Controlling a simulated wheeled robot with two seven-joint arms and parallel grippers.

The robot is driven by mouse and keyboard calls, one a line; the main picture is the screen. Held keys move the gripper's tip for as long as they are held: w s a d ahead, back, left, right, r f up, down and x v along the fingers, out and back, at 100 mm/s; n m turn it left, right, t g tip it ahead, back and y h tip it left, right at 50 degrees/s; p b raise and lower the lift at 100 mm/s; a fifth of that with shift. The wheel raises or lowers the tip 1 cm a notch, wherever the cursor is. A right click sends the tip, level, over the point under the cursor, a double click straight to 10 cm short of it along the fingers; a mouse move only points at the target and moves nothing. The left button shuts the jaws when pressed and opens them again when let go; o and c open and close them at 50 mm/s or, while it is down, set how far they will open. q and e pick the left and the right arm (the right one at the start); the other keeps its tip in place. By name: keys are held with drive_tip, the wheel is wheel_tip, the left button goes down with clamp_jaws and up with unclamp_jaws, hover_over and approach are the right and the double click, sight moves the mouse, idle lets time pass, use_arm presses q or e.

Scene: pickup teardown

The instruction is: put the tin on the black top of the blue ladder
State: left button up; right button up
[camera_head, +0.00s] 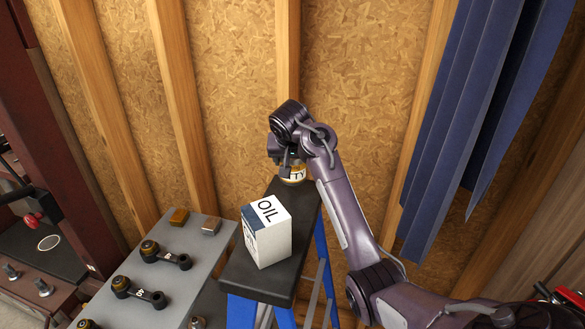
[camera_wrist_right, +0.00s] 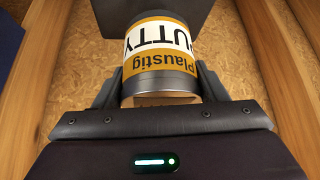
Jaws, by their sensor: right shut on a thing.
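The tin (camera_head: 293,177) is a round putty tin with a white and yellow label. It also shows in the right wrist view (camera_wrist_right: 160,55), between the two fingers. My right gripper (camera_head: 288,163) is shut on it, at the far end of the black top (camera_head: 303,208) of the blue ladder (camera_head: 322,265). The gripper and wrist hide part of the tin in the head view. I cannot tell whether the tin touches the black top. My left gripper is not in view.
A white oil box (camera_head: 268,232) stands on the near part of the black top. A grey bench (camera_head: 195,255) with several dark metal parts is to the left. A wood-panel wall with studs stands close behind, and blue panels (camera_head: 470,110) hang at the right.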

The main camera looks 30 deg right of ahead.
sight(294, 174)
drive_tip(key=shift+s+f, duration=0.2)
drive_tip(key=shift+f, duration=0.35)
wheel_tip(294, 174, down, 2)
drive_tip(key=shift+s+f+p, duration=0.1)
drive_tip(key=shift+p, duration=0.5)
drive_tip(key=shift+f, duration=0.3)
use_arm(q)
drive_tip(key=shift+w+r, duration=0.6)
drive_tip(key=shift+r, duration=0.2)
use_arm(e)
drive_tip(key=shift+f, duration=0.1)
drive_tip(key=shift+f, duration=0.1)
drive_tip(key=o, duration=1.2)
drive_tip(key=shift+o, duration=0.2)
